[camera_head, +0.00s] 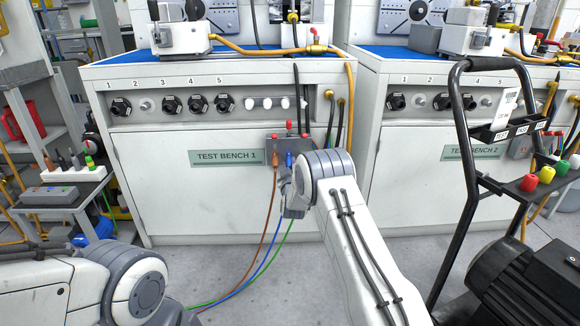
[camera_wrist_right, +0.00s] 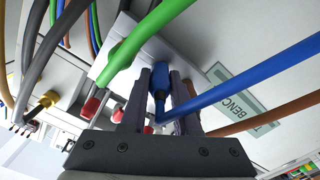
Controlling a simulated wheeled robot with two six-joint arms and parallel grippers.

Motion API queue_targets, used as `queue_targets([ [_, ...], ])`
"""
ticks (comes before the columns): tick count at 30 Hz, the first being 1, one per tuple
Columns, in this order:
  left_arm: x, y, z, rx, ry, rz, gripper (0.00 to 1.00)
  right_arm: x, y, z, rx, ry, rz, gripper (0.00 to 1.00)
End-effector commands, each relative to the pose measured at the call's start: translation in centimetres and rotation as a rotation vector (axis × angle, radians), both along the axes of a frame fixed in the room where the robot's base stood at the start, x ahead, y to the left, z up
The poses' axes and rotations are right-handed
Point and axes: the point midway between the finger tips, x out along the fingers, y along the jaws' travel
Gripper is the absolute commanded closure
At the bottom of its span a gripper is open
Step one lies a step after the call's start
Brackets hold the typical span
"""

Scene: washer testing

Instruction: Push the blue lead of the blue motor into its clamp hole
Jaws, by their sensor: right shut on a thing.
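The grey clamp box (camera_head: 290,145), with red levers on top, is on the front of test bench 1. My right gripper (camera_head: 289,172) is just below its front and is shut on the blue lead (camera_head: 290,158). In the right wrist view, the blue lead's plug (camera_wrist_right: 160,85) is between the two fingers of my right gripper (camera_wrist_right: 158,98), pointing toward the box. Whether its tip is inside a hole is hidden. The brown lead (camera_head: 273,185) runs up to the box, left of the blue one. My left gripper is out of view. I cannot make out the blue motor.
The green lead (camera_head: 279,241) hangs beside the blue one; it crosses close to my right gripper in the wrist view (camera_wrist_right: 145,35). Dark cables (camera_head: 328,122) hang right of the box. A trolley handle (camera_head: 455,120) and black motor (camera_head: 530,280) stand at right. Some floor before the bench is clear.

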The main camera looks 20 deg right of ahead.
Motion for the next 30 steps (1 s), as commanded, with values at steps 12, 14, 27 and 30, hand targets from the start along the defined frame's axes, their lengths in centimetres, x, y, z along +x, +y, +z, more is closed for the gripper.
queue_targets([
  [12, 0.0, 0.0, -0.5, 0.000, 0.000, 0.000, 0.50, 0.8, -0.3, 0.0, 0.000, -0.001, 0.000, 1.00],
  [14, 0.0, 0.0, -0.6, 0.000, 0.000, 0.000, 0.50, 0.9, -0.3, 0.0, 0.000, -0.001, 0.000, 1.00],
  [27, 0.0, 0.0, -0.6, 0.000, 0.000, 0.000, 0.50, 1.1, -0.4, 0.2, 0.000, -0.004, -0.001, 1.00],
  [30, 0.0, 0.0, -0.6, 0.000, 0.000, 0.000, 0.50, 1.1, -0.4, 0.2, -0.001, -0.004, -0.001, 0.36],
])
